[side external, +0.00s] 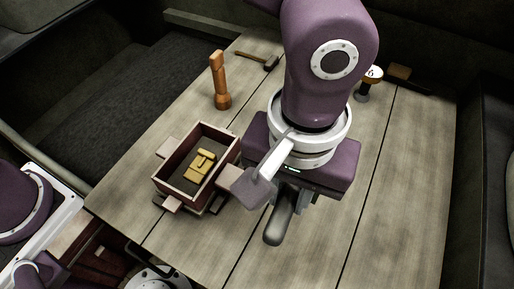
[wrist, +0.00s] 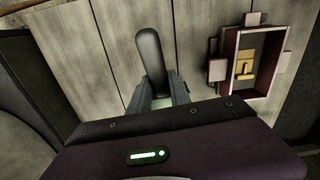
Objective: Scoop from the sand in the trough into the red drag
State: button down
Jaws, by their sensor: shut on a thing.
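The red drag (side external: 162,182) is an open dark-red box with a pale rim and side lugs, on the table left of my gripper. A yellow pattern (side external: 203,162) lies on its dark floor. In the wrist view the drag (wrist: 229,62) is at the upper right. My gripper (side external: 297,200) is shut on a dark rounded handle (side external: 280,222), apart from the drag. The handle (wrist: 150,52) shows between the fingers (wrist: 159,92) in the wrist view. Whether it ends in a scoop is hidden. I cannot make out a sand trough in either view.
An orange-brown upright tool (side external: 219,82) stands behind the drag, with a small hammer (side external: 258,62) lying beyond it. A tool with a white round top (side external: 372,74) and a brown block (side external: 399,72) are at the back right. The plank table (side external: 395,190) is clear at right.

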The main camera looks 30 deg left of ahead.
notch_tip(320, 180, up, 11)
jog(key=w+a+f+n+g+h, duration=0.15)
jog(key=w+a+n, duration=0.35)
jog(key=w+a, duration=0.75)
jog(key=w+a+r+n+g+h, duration=0.15)
jog(key=w+a+n, duration=0.6)
jog(key=a, duration=0.75)
jog(key=w+a+n+t+h, duration=0.3)
jog(key=a+n, duration=0.2)
jog(key=a, duration=1.8)
notch_tip(320, 180, down, 25)
jog(key=a, duration=0.3)
jog(key=a+f+y, duration=0.2)
jog(key=a+f, duration=0.3)
jog(key=a, duration=0.2)
jog(key=d+r+y, duration=0.4)
jog(key=r+y, duration=0.1)
jog(key=r, duration=0.4)
jog(key=shift+s+d+r, duration=0.2)
jog(key=shift+s+r, duration=0.05)
jog(key=shift+r, duration=0.05)
